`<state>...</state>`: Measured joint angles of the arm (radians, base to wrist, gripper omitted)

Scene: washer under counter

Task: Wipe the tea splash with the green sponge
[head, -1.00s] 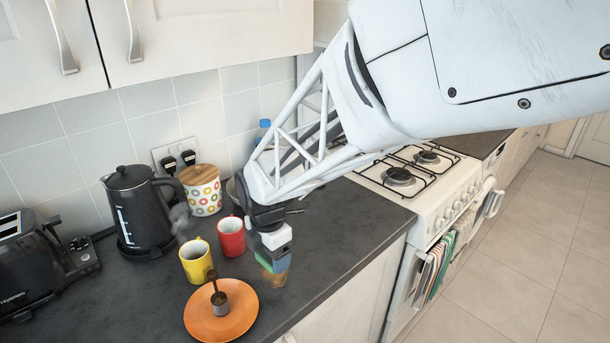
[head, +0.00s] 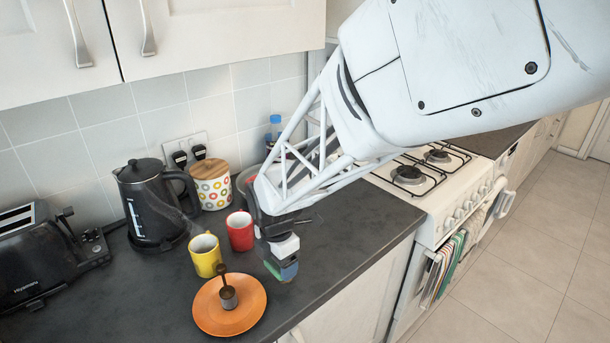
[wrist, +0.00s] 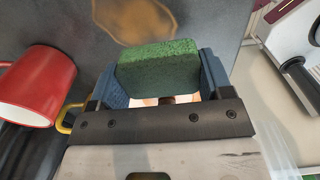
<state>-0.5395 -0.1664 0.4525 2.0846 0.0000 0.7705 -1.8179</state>
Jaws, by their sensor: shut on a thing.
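My gripper (head: 283,268) is shut on the green sponge (wrist: 158,65), which sits between its two blue fingers. In the head view the gripper is low over the dark counter, right of the orange plate and in front of the red mug. The tea splash (wrist: 138,18) is a brown patch on the counter just beyond the sponge in the wrist view. Part of it may be hidden by the sponge. I cannot make it out in the head view, and I cannot tell whether the sponge touches the counter.
The orange plate (head: 214,318) holds a small metal scoop (head: 228,295). The yellow mug (head: 205,257) and red mug (head: 240,232) stand close left of my gripper. The kettle (head: 152,210) and toaster (head: 40,255) are further left. The stove (head: 440,200) lies right, past the counter edge.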

